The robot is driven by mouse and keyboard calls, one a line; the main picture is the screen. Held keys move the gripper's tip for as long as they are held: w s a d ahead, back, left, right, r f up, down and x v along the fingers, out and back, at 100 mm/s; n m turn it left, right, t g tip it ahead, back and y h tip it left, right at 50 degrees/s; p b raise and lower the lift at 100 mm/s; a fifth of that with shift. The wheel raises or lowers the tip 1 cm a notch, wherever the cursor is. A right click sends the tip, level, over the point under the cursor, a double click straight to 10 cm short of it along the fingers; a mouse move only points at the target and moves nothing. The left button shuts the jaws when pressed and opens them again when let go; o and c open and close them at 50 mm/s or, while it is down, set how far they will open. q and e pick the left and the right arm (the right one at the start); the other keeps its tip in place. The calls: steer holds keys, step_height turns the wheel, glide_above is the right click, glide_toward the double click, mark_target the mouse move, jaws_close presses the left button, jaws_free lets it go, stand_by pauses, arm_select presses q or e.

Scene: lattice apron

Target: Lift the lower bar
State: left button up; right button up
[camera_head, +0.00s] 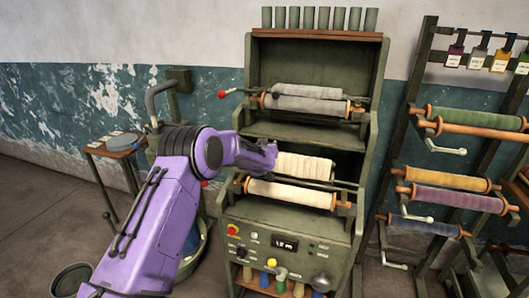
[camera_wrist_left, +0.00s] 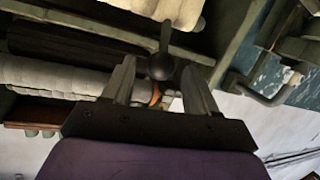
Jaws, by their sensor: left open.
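The green machine holds an upper pair of grey rolls (camera_head: 305,104) and a lower pair of cream rolls (camera_head: 290,193). A thin dark lower bar (camera_head: 312,184) runs between the two cream rolls; its left part is hidden behind my arm. My left gripper (camera_head: 274,150) is at the machine's left side, just above the lower rolls. In the left wrist view the gripper (camera_wrist_left: 160,80) is open. A dark ball knob (camera_wrist_left: 161,66) on a short rod shows between its fingers; I cannot tell whether they touch it.
An upper bar with a red knob (camera_head: 222,94) sits above my arm. A control panel (camera_head: 285,243) is below the lower rolls. A rack of coloured rolls (camera_head: 455,180) stands to the right. A small side table (camera_head: 115,146) is at the left.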

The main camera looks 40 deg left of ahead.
arm_select(q)
steer(key=b+v, duration=0.2)
steer(key=v, duration=0.5)
steer(key=shift+s, duration=0.1)
steer(key=s+d+f+g+h+b, duration=0.1)
steer(key=s+d+f, duration=0.45)
steer(key=f, duration=0.35)
steer(key=s+d+f+n+g+h+b, duration=0.1)
steer(key=s+d+f, duration=0.3)
steer(key=s+f, duration=0.45)
steer(key=s+d+f+g+h+b, duration=0.1)
steer(key=s+d+f, duration=0.35)
steer(key=f, duration=0.65)
steer(key=s+d+f+m+g+b, duration=0.1)
steer(key=s+d+f+g, duration=0.1)
steer(key=s+f, duration=0.3)
steer(key=s+d+f+g+h+b, duration=0.1)
steer(key=s+f, duration=0.4)
steer(key=s, duration=0.7)
steer(key=s+d+f+m+g+h+b, duration=0.1)
steer(key=s+d+f+g+b, duration=0.1)
steer(key=s, duration=0.7)
step_height(320, 180, down, 3)
steer(key=d+g, duration=0.1)
steer(key=d, duration=0.1)
steer(key=shift+s+d+f+m, duration=0.2)
steer(key=shift+d+m, duration=0.1)
steer(key=shift+d, duration=0.1)
